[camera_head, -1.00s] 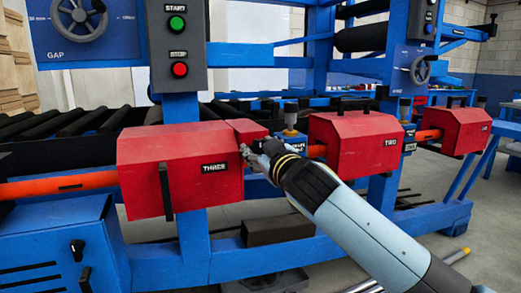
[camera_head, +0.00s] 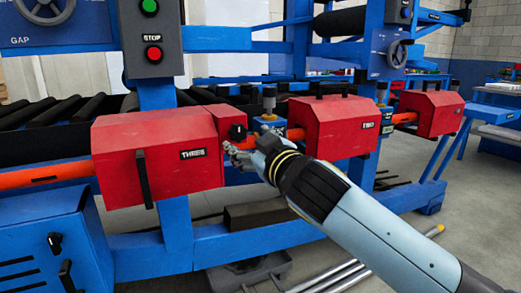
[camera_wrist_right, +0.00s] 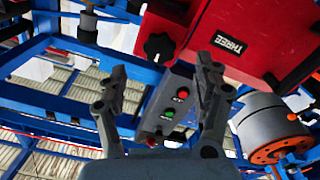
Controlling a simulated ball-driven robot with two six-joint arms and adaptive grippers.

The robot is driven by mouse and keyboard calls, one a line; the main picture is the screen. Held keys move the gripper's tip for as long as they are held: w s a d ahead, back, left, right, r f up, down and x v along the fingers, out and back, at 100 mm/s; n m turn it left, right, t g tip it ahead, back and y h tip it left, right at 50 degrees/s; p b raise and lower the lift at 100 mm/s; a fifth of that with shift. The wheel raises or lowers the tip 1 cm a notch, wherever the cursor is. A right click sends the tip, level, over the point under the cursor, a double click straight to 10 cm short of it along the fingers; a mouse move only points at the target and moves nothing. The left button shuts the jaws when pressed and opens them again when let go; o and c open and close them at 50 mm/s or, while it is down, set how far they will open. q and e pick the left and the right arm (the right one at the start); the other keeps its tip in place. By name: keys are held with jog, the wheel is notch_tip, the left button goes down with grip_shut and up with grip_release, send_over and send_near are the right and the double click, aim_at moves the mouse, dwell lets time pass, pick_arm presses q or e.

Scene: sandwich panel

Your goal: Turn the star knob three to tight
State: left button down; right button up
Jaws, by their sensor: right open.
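The red box labelled THREE (camera_head: 160,160) hangs on the blue frame at left centre in the head view. Its black star knob (camera_head: 237,132) sits on the box's right end. In the right wrist view the lobed knob (camera_wrist_right: 158,46) shows at the top, beside the THREE label. My right gripper (camera_head: 229,151) is just below and in front of the knob in the head view. In the wrist view its two fingers (camera_wrist_right: 162,67) are spread and empty. The knob appears beyond the fingertips and between them, apart from both. My left gripper is not in view.
A red box labelled TWO (camera_head: 330,125) and a further red box (camera_head: 428,112) stand to the right. An orange bar (camera_head: 45,174) runs into box THREE. A grey panel with START/STOP buttons (camera_head: 155,40) is above. A black handle (camera_head: 144,178) hangs on the box front.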

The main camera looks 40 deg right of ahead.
jog(key=v, duration=0.5)
jog(key=shift+s+a, duration=0.1)
jog(key=shift+s, duration=0.25)
notch_tip(320, 180, down, 19)
jog(key=s+d+g+p, duration=0.2)
jog(key=g+p, duration=0.1)
jog(key=g, duration=0.2)
jog(key=s+f+m+g+y+p, duration=0.1)
jog(key=s+f+g, duration=0.1)
jog(key=s+f, duration=0.55)
jog(key=s+f+g+y+p, duration=0.1)
jog(key=s+f+g, duration=0.25)
jog(key=f, duration=0.75)
jog(key=s+a+f+g, duration=0.1)
jog(key=s+f, duration=0.4)
jog(key=s, duration=0.6)
jog(key=s+a+f+g+y, duration=0.1)
jog(key=s+f+g, duration=0.2)
jog(key=s+f, duration=0.3)
jog(key=s+a+f+g, duration=0.2)
jog(key=s+f, duration=0.3)
jog(key=s, duration=1.1)
jog(key=shift+s+f+m+p, duration=0.3)
jog(key=shift+s+f+p, duration=0.05)
jog(key=shift+s+p, duration=0.05)
